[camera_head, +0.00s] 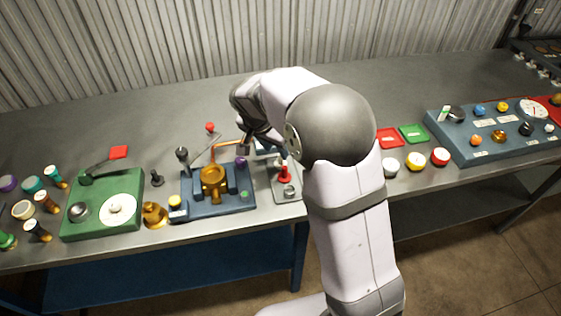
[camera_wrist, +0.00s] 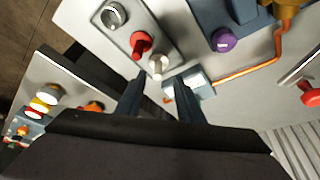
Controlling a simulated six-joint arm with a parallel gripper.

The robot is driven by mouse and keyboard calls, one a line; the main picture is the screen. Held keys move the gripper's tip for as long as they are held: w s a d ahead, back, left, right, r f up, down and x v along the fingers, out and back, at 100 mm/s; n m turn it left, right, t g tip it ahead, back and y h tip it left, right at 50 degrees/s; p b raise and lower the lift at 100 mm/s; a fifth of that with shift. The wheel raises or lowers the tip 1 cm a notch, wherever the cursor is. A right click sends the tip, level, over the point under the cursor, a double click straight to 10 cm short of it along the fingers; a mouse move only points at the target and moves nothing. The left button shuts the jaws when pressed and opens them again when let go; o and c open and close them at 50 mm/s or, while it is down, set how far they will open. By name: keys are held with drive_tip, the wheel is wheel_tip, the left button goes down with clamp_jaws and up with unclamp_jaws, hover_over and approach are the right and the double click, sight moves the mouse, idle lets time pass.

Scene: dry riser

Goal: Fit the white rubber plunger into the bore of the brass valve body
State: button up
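The brass valve body (camera_head: 213,178) stands in a blue fixture (camera_head: 240,203) left of my arm, with a copper pipe running from it. A pale, whitish peg (camera_wrist: 158,65) stands at the end of a light grey plate (camera_wrist: 122,12), beside a red one and a silver one; it looks like the white plunger, but its material cannot be told. My gripper (camera_wrist: 160,86) points down near this peg. Its two dark fingers are apart, with the peg just past the gap between their tips.
A purple knob (camera_wrist: 224,40) and a red-handled lever (camera_wrist: 308,94) are near the gripper. A green fixture (camera_head: 75,228) and several small parts stand at left. White, yellow and red caps (camera_head: 415,161) and a blue panel (camera_head: 470,150) are at right. The back of the bench is clear.

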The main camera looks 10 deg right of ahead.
sight(280, 159)
drive_tip(key=shift+d+p+x, duration=0.1)
drive_tip(key=shift+p+x, duration=0.3)
drive_tip(key=shift+x, duration=0.8)
drive_tip(key=shift+d+p+x, duration=0.15)
drive_tip(key=shift+p+x, duration=0.2)
drive_tip(key=shift+x, duration=0.9)
drive_tip(key=shift+r, duration=0.1)
clamp_jaws()
